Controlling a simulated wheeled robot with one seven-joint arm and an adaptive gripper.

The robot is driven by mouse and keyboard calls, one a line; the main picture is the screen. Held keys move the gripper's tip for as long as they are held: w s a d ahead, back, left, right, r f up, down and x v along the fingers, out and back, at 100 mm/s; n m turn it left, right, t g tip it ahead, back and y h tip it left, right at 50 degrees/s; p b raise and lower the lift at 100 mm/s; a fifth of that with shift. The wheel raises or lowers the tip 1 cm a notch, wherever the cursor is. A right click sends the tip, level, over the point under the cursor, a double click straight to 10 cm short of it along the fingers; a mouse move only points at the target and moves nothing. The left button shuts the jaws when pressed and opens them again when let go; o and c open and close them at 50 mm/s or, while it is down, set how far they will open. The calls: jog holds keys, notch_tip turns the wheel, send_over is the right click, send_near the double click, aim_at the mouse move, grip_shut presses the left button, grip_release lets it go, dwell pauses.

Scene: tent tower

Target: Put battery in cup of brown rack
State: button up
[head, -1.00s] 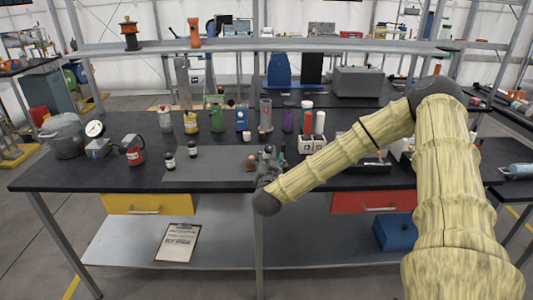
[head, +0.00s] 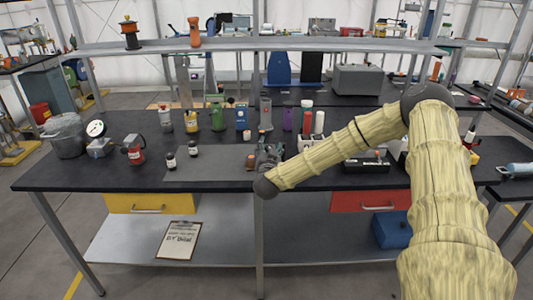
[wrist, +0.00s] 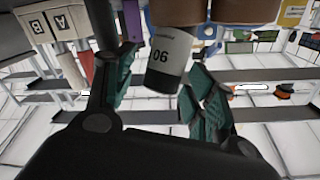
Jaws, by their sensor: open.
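The battery (wrist: 168,55) is a grey cylinder with a dark end, marked 06, between my gripper's fingers in the wrist view. My gripper (wrist: 157,92) is open, with a teal-padded finger on each side of the battery. The brown rack's cups (wrist: 240,11) show at the top of that view. The battery's upper end in the picture meets one brown cup; I cannot tell how deep it sits. In the head view my gripper (head: 269,157) is low over the table, beside the brown rack (head: 251,162). The battery is hidden there.
A pale rack (head: 305,144) stands just right of my gripper; its A and B labels show in the wrist view (wrist: 50,22). Several bottles stand behind. A black tray (head: 366,166) lies right.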

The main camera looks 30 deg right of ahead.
grip_shut()
